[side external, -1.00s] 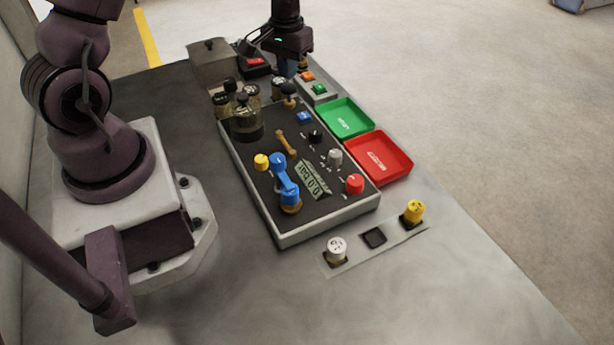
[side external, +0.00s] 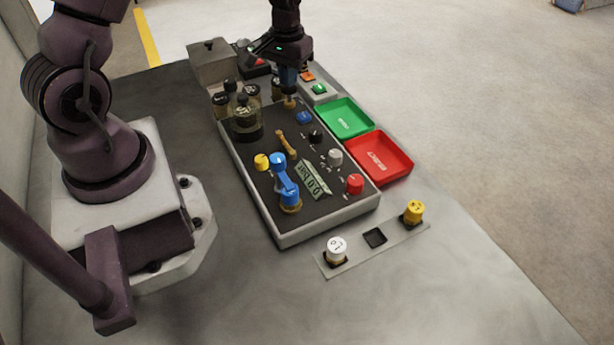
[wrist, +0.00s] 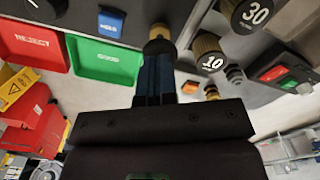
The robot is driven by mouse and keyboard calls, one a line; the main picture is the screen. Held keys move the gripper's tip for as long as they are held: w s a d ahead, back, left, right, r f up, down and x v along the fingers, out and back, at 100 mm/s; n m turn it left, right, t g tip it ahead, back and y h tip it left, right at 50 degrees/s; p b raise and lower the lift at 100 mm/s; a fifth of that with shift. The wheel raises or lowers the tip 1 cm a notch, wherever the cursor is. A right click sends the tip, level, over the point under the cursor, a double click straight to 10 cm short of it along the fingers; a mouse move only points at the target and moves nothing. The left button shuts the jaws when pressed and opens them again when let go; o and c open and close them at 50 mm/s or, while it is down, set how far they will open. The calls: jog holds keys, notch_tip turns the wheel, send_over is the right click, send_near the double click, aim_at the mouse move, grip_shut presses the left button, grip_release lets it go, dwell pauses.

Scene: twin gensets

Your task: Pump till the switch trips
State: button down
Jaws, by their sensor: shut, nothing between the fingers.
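My gripper (side external: 289,88) is shut and empty, pointing down at the far end of the dark control panel (side external: 268,185). Its fingertips are at the top of a brass-based plunger (side external: 289,103), whose dark cap they largely hide. In the wrist view the shut fingers (wrist: 156,65) line up with the brass plunger (wrist: 159,38); whether they touch cannot be told. The panel's readout (side external: 313,180) is tilted and too small to read surely. A black switch knob (side external: 316,137), a grey knob (side external: 335,157) and a blue button (side external: 303,118), marked HOLD in the wrist view (wrist: 111,22), sit nearby.
A blue lever (side external: 284,180), yellow knob (side external: 261,161) and red knob (side external: 355,184) are nearer. Green (side external: 345,118) and red (side external: 379,158) trays lie right. Weights marked 10 (wrist: 210,55) and 30 (wrist: 250,14) stand near the gripper. A green-button box (side external: 319,90) is close behind.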

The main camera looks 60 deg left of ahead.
jog(key=shift+f, duration=1.25)
jog(key=shift+r, duration=1.6)
jog(key=shift+r, duration=1.45)
dwell(1.0)
notch_tip(320, 180, up, 5)
jog(key=shift+f, duration=3.35)
